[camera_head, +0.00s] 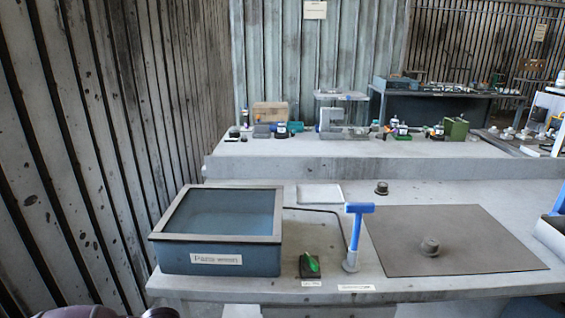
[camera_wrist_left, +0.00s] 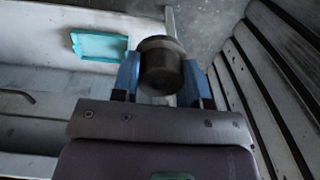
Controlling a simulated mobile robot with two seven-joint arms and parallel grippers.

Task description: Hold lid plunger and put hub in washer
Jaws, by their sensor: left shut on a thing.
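The parts washer (camera_head: 220,262) is a dark blue box at the left of the near bench. Its grey-framed lid (camera_head: 222,212) lies flat on top, with a bluish pane. A blue T-handled plunger (camera_head: 356,235) stands upright on a round grey base right of the washer, and a dark line runs from the washer to it. In the left wrist view, my left gripper (camera_wrist_left: 160,82) is shut on a dark round hub (camera_wrist_left: 161,66) with a wider cap. This gripper is not clearly seen in the head view. My right gripper is out of view.
A grey mat (camera_head: 480,230) carries another hub (camera_head: 429,246); a similar part (camera_head: 381,188) stands behind it. A green lever (camera_head: 312,262) on a black block is between washer and plunger. A white tray (camera_head: 320,194) lies behind. A slatted wall (camera_head: 100,150) is close at left.

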